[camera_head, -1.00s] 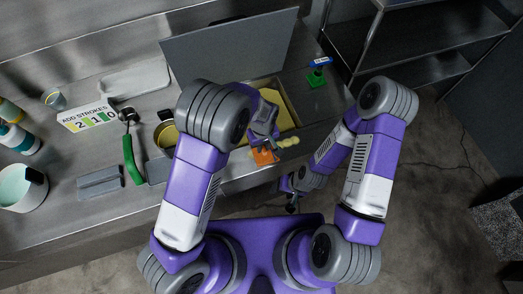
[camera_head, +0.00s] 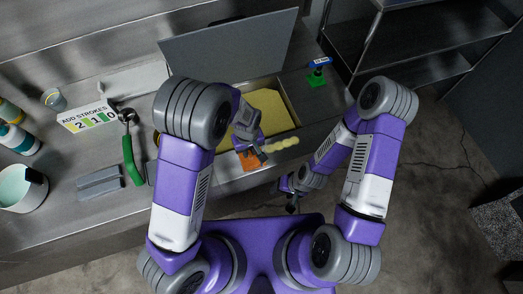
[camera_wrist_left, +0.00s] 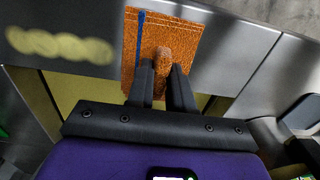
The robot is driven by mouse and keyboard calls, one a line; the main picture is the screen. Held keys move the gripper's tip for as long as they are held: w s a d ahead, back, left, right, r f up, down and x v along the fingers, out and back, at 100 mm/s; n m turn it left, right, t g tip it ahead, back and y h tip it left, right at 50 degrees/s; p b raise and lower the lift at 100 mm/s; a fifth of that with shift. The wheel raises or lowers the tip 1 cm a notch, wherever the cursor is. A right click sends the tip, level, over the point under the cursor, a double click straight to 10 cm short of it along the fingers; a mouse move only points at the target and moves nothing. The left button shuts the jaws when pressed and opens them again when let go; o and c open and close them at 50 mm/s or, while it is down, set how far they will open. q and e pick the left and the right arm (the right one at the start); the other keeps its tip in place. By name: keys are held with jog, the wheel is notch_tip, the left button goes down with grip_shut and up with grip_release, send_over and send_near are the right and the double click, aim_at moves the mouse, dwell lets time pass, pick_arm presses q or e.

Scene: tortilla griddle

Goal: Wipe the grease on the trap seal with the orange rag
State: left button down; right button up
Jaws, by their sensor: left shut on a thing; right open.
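The orange rag (camera_head: 249,161) lies against the metal at the front edge of the open trap, its pinched fold between the fingers of my left gripper (camera_head: 256,151). In the left wrist view the rag (camera_wrist_left: 196,48) is spread flat beyond the fingertips of my left gripper (camera_wrist_left: 162,78), with a blue stripe along one side. Pale yellow grease (camera_head: 286,142) shows as a row of blobs on the trap's front rim, just right of the rag. The grease also shows in the wrist view (camera_wrist_left: 60,46), apart from the rag. My right gripper (camera_head: 291,203) is open and empty, off the counter's front edge.
The trap's grey lid (camera_head: 225,50) stands open behind the yellow-filled trap (camera_head: 268,103). A green-based brush (camera_head: 317,76) stands right of it. A green-handled tool (camera_head: 131,160), a grey block (camera_head: 100,182) and a stroke-count sign (camera_head: 86,117) lie to the left.

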pick_arm(q)
jog(key=shift+s+a, duration=0.25)
jog(key=shift+a, duration=0.55)
jog(key=shift+s+a, duration=0.2)
jog(key=shift+a, duration=0.6)
jog(key=shift+s+a, duration=0.25)
jog(key=shift+a, duration=0.55)
jog(key=shift+s+a+f, duration=0.1)
jog(key=shift+s+a, duration=0.15)
jog(key=shift+a, duration=0.6)
jog(key=shift+s+a, duration=0.2)
jog(key=shift+a, duration=0.65)
jog(key=shift+s+a, duration=0.3)
jog(key=shift+a, duration=0.4)
jog(key=shift+f, duration=0.1)
jog(key=shift+d, duration=0.4)
jog(key=c, duration=1.3)
grip_release()
jog(key=shift+d, duration=0.1)
jog(key=shift+w, duration=0.15)
grip_shut()
